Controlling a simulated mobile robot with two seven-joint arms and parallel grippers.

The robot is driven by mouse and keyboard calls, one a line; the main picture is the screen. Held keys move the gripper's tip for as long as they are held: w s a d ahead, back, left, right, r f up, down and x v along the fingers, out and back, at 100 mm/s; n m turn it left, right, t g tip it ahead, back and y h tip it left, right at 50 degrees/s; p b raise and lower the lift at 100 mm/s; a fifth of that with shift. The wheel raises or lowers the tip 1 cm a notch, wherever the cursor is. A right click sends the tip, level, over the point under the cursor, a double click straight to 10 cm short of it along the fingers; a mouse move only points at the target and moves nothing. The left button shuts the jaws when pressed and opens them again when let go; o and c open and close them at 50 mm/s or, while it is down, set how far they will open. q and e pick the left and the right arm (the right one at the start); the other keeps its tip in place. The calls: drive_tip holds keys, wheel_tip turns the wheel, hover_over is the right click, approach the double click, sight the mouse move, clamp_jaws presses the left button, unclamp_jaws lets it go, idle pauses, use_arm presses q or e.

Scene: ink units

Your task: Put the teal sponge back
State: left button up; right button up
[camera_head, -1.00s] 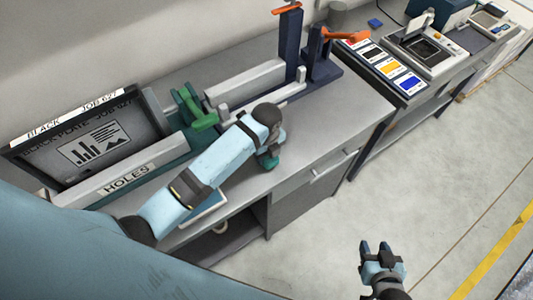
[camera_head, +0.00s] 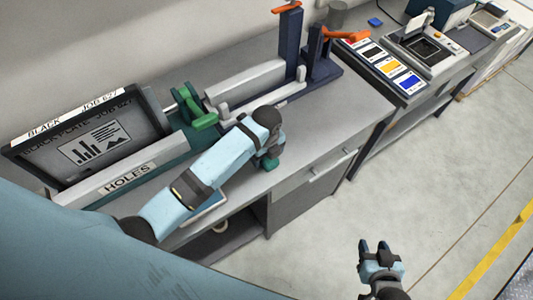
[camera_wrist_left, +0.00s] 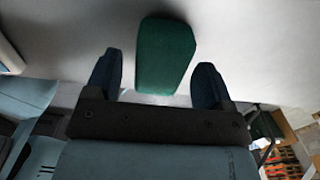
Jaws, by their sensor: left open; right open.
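The teal sponge (camera_head: 269,164) lies near the front edge of the grey bench, mostly hidden behind my left arm in the head view. In the left wrist view the sponge (camera_wrist_left: 165,52) is a dark green block on the pale bench top, between and beyond my two fingertips. My left gripper (camera_wrist_left: 157,78) is open, with a gap visible between each finger and the sponge. In the head view its fingers are largely hidden by the wrist. My right gripper (camera_head: 375,246) is open and empty, over the floor away from the bench.
The bench right of my left wrist is clear.

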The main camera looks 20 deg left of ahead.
use_arm(q)
wheel_tip(320, 180, up, 12)
drive_tip(key=b, duration=0.1)
drive_tip(key=shift+f, duration=0.2)
idle(0.4)
drive_tip(key=shift+f, duration=0.1)
